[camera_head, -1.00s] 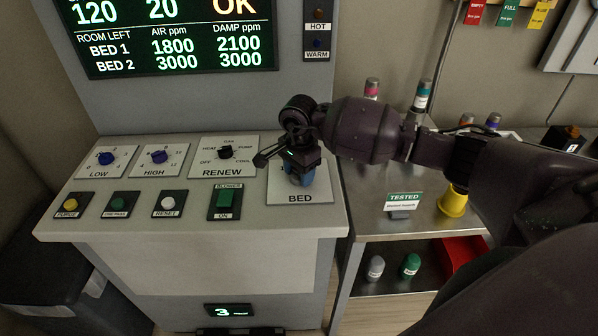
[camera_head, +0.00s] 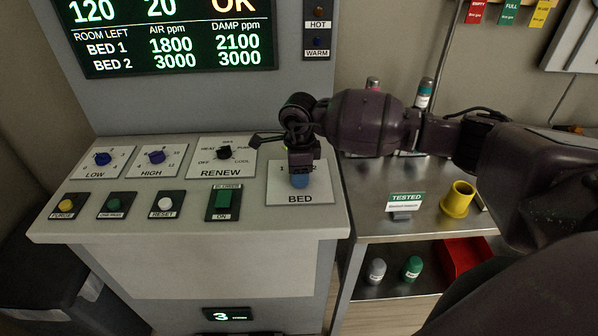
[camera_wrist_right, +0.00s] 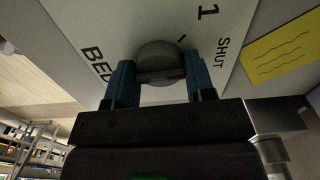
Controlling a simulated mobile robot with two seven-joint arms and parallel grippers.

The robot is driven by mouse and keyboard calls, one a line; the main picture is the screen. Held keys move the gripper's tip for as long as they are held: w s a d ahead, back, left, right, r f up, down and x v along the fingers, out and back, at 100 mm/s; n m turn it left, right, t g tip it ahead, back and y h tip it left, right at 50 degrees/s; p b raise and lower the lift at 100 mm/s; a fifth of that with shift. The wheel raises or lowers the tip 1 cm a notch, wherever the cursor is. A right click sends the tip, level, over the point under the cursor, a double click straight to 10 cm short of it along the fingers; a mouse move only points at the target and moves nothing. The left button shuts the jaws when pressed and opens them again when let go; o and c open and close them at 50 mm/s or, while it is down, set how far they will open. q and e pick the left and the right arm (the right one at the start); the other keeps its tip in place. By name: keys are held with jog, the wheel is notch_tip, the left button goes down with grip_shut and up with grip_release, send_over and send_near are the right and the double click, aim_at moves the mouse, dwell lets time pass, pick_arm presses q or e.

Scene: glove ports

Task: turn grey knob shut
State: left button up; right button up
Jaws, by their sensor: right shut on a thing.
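A small red mark shows on the knob's near part, between the fingers. In the head view my right gripper (camera_head: 300,180) points down at the BED plate (camera_head: 318,187), and the knob is hidden behind it. My left gripper is not in view.
Left of the BED plate are the RENEW dial (camera_head: 224,153), two blue knobs and several push buttons. A display (camera_head: 175,40) stands behind. The steel bench (camera_head: 410,225) at right holds a yellow cup (camera_head: 457,199) and a TESTED sign (camera_head: 405,201).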

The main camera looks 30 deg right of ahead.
jog(key=shift+m, duration=0.3)
jog(key=o, duration=0.9)
jog(key=shift+r, duration=0.15)
notch_tip(320, 180, up, 11)
jog(key=shift+f+b, duration=0.2)
jog(key=shift+b, duration=0.1)
